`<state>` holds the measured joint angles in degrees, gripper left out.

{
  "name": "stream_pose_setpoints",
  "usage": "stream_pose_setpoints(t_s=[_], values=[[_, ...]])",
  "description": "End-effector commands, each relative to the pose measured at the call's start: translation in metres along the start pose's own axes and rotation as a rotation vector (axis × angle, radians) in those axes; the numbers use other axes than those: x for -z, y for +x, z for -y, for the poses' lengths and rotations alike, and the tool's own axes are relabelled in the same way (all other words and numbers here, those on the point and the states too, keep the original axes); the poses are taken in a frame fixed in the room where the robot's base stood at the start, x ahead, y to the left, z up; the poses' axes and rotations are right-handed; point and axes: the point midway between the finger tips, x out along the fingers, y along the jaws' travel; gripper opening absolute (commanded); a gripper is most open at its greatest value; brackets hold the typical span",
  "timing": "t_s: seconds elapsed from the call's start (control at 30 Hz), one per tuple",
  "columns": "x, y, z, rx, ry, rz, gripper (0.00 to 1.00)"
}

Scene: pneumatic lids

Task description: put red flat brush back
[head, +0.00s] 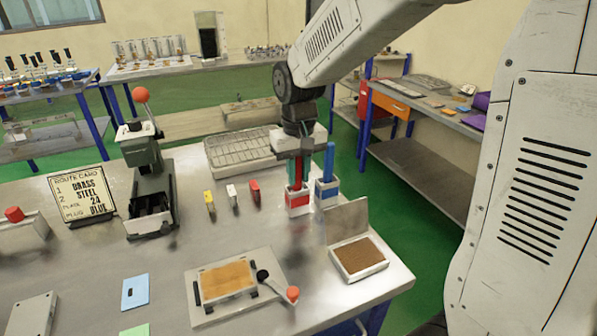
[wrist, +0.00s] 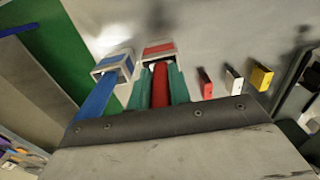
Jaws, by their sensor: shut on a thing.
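My gripper (head: 298,170) has green fingers and is shut on the red flat brush (wrist: 160,86), which stands upright between them. It is over the white holder with a red band (head: 298,199); this red holder also shows in the wrist view (wrist: 158,50). The brush's lower end meets the holder's opening and is hidden, so I cannot tell how deep it sits. Beside it on the right in the head view, a blue brush (head: 329,162) stands in a white holder with a blue band (head: 327,190).
Small yellow (head: 209,201), white (head: 231,195) and red (head: 254,190) blocks stand left of the holders. A wire rack (head: 240,149) lies behind. A brown-filled tray with raised lid (head: 359,258) and a lever-handled plate (head: 226,280) are in front. A lever press (head: 146,170) stands left.

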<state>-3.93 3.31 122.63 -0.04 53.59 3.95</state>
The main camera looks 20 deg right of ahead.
Motion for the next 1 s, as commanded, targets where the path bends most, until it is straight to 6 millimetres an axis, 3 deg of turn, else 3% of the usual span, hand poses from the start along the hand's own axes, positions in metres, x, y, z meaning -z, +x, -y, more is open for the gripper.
stream_pose_setpoints(t_s=[0.07, 0.1, 0.17, 0.57, 1.0], values=[[0.0, 0.003, 0.0, 0.0, 0.0, 0.001, 0.0], [0.0, 0.003, 0.0, 0.0, 0.0, 0.001, 0.28], [0.0, 0.002, 0.0, 0.0, 0.0, 0.001, 0.41], [0.0, -0.007, 0.0, 0.0, 0.0, -0.001, 0.41], [0.001, -0.095, 0.0, 0.0, 0.0, -0.003, 0.41]])
